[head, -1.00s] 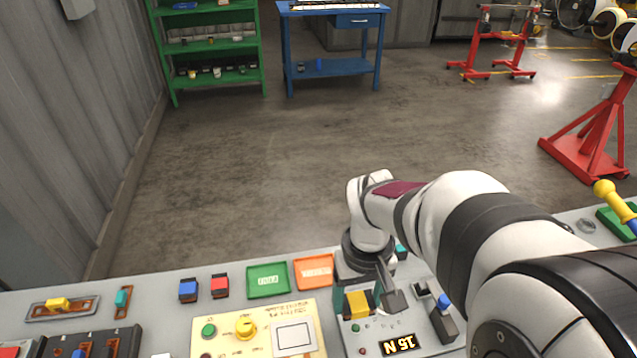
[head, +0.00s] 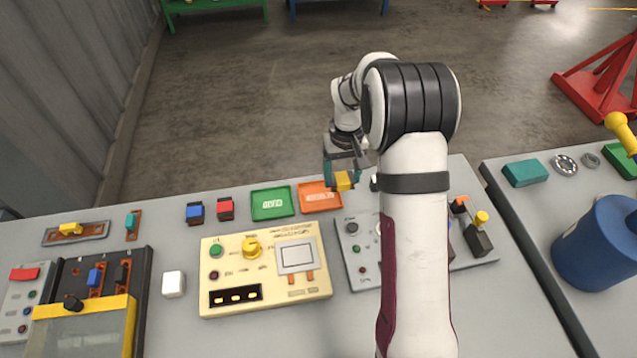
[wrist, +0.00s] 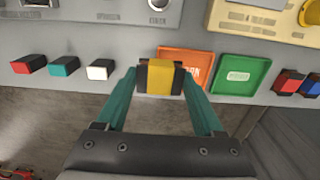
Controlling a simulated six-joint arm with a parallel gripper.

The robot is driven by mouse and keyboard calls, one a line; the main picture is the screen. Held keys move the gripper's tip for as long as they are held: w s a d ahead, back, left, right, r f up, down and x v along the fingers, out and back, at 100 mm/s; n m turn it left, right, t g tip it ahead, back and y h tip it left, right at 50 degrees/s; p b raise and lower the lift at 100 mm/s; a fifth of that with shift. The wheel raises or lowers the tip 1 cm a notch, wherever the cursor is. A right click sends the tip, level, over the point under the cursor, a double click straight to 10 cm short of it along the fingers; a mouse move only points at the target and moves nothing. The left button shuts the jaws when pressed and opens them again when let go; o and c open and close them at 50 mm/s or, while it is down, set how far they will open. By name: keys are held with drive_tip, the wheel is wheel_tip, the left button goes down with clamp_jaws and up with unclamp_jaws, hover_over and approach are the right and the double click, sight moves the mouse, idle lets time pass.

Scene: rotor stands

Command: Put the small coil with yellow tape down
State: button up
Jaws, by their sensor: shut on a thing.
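The small coil with yellow tape (head: 344,181) is a dark block with a yellow band. My gripper (head: 343,178) has teal fingers and is shut on it. In the wrist view the coil (wrist: 160,78) sits between both fingertips (wrist: 160,82). It is in front of the left part of an orange tray (wrist: 197,52), which has white lettering. In the head view the orange tray (head: 307,207) is just left of and below the coil. The coil appears to be above the bench; the exact gap is unclear.
A green tray (head: 258,215) stands beside the orange one. The wrist view shows red (wrist: 28,64), teal (wrist: 64,67) and white (wrist: 100,70) blocks along the bench edge. A cream control panel (head: 215,285) is nearer. My arm hides part of a grey panel (head: 350,270).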

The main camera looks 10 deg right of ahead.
hover_over(320, 197)
wheel_tip(320, 197, down, 3)
drive_tip(key=shift+f, duration=2.1)
drive_tip(key=shift+f, duration=0.2)
drive_tip(key=o, duration=1.3)
